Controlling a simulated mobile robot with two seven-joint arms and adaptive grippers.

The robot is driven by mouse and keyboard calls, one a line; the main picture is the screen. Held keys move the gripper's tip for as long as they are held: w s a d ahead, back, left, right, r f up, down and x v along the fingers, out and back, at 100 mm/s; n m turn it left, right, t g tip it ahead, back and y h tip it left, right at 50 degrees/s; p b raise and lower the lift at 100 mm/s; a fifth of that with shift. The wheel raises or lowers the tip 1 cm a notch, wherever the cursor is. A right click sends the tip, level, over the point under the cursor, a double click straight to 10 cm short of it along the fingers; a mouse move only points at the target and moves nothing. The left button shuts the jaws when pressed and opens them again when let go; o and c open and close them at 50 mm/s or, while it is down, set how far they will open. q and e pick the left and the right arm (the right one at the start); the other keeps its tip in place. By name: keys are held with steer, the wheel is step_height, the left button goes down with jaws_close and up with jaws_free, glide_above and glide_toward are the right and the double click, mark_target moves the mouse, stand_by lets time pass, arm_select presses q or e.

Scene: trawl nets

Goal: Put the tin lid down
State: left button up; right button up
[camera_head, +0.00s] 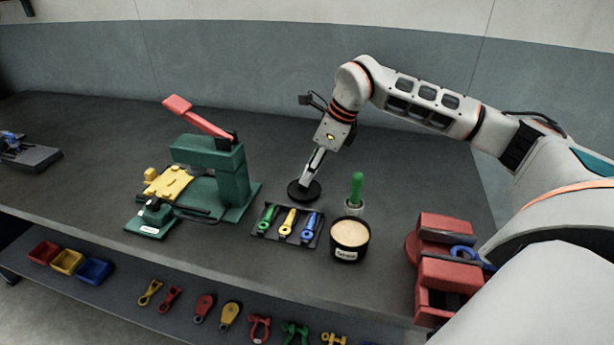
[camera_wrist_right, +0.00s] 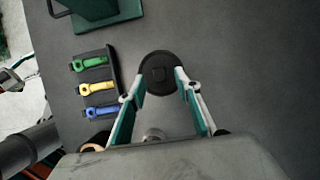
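The tin lid (camera_head: 304,191) is a dark round disc lying flat on the bench, as far as I can tell. In the right wrist view the lid (camera_wrist_right: 159,86) has a small square knob (camera_wrist_right: 158,74) in its middle. My right gripper (camera_head: 308,181) points down at it. The fingers of the right gripper (camera_wrist_right: 160,79) are spread apart over the lid, one to each side of the knob, with a gap to it. The open black tin (camera_head: 349,242), with pale contents and a label, stands in front and to the right. My left gripper is not in view.
A black tray (camera_head: 267,232) with green, yellow and blue tools lies in front of the lid. A green-handled brush (camera_head: 356,190) stands in a small holder behind the tin. A green press (camera_head: 232,175) is to the left, a red vise (camera_head: 445,262) to the right. Bench behind the lid is clear.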

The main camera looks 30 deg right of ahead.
steer(key=v, duration=0.9)
steer(key=shift+r+p, duration=0.2)
steer(key=shift+p, duration=0.15)
steer(key=shift+s+f, duration=0.1)
